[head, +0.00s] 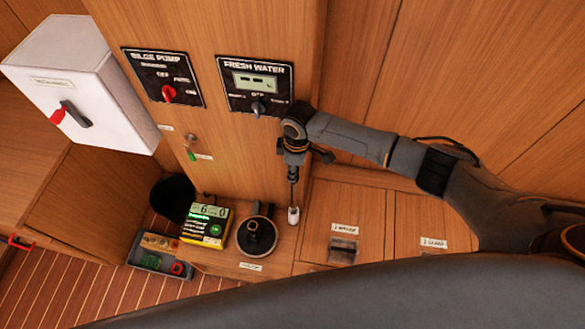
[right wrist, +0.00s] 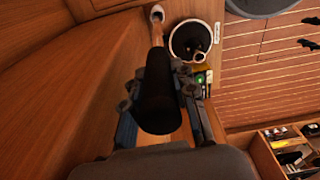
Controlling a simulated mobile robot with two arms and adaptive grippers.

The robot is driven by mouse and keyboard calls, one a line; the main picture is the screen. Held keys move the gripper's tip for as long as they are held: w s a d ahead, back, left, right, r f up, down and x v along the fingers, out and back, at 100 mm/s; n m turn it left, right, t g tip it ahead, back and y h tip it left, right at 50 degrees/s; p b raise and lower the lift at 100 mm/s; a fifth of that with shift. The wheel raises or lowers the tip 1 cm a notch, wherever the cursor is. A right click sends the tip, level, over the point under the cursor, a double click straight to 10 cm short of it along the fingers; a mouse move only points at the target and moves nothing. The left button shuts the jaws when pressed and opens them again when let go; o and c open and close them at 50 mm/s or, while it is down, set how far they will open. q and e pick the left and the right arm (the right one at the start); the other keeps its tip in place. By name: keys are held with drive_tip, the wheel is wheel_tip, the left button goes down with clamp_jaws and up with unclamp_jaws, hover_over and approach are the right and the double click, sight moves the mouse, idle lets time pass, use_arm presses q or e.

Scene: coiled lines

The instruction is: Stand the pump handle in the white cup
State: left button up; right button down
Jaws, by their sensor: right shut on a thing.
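My right gripper (head: 294,158) is shut on the pump handle, at the wood panel below the fresh water panel. The handle's thin dark shaft (head: 293,190) hangs nearly upright from it. In the right wrist view the thick black grip (right wrist: 160,95) fills the space between my fingers (right wrist: 162,110) and narrows away from the camera. The small white cup (head: 293,216) is directly under the shaft; it also shows in the right wrist view (right wrist: 157,13). The shaft's lower end meets the cup's mouth; how deep it sits is hidden.
A round black pump fitting (head: 257,237) stands left of the cup, beside a yellow-and-black meter (head: 207,224) with a lit display. A grey tray (head: 151,262) holds small parts. A dark bin (head: 172,199) is behind. Wooden lids with latches (head: 342,249) lie to the right.

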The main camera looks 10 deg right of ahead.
idle(0.3)
drive_tip(key=shift+p, duration=0.7)
idle(1.0)
drive_tip(key=shift+f+b, duration=2.1)
drive_tip(key=shift+f, duration=0.9)
drive_tip(key=c, duration=0.6)
unclamp_jaws()
drive_tip(key=shift+r, duration=0.1)
drive_tip(key=shift+c, duration=0.2)
drive_tip(key=shift+w+r, duration=0.2)
drive_tip(key=shift+w, duration=0.05)
drive_tip(key=shift+c, duration=0.5)
wheel_tip(320, 180, up, 7)
drive_tip(key=p, duration=0.7)
